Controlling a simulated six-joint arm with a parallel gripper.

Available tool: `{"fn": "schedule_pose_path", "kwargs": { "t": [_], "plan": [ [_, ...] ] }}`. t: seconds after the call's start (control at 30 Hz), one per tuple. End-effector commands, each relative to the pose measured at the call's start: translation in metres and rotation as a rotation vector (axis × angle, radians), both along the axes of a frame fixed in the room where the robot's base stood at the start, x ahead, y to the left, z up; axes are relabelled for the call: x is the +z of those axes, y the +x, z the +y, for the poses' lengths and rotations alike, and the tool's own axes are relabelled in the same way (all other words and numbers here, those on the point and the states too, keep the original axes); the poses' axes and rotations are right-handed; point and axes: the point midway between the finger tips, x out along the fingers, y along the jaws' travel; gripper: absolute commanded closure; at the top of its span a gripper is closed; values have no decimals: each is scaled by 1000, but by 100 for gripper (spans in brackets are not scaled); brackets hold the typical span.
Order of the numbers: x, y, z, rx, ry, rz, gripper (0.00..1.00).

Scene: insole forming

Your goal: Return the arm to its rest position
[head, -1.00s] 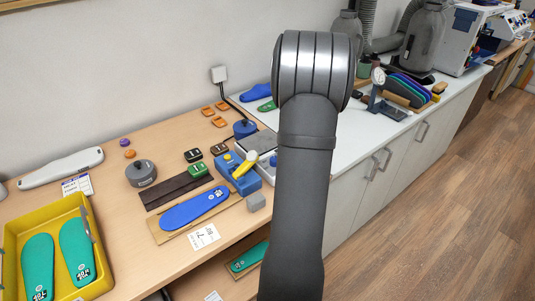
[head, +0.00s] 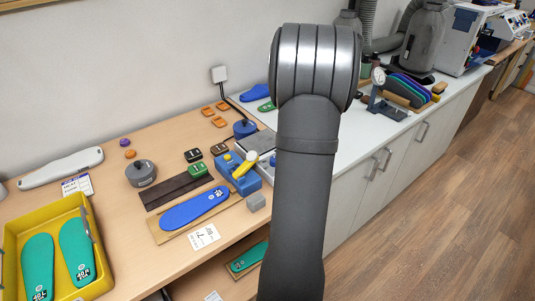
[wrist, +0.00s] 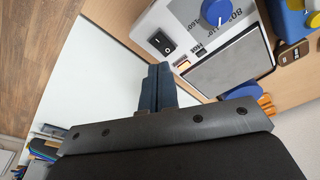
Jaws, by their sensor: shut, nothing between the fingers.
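My gripper (wrist: 157,88) shows in the wrist view with its two dark blue fingers together and nothing between them. It hangs above the bench, beside a white heater unit with a blue dial (wrist: 215,10), a black switch (wrist: 161,42) and a grey plate (wrist: 229,64). The fingers look apart from the unit. In the head view my arm stands raised in the middle and hides the gripper and part of the bench.
A yellow tray (head: 98,217) with green insoles stands front left. A blue insole (head: 194,208) lies on a board beside a blue device with a yellow handle (head: 245,165).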

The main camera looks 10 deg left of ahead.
Motion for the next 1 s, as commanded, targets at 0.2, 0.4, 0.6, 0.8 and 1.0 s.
{"fn": "schedule_pose_path", "kwargs": {
  "t": [0.2, 0.4, 0.6, 0.8, 1.0],
  "plan": [
    [14, 0, 0, 0, 0, -2, 100],
    [16, 0, 0, 0, 0, -1, 100],
    [13, 0, 0, 0, 0, 0, 100],
    [-10, -1, 0, 0, 0, 4, 100],
    [-39, -1, 0, 0, 0, 3, 100]
  ]
}}
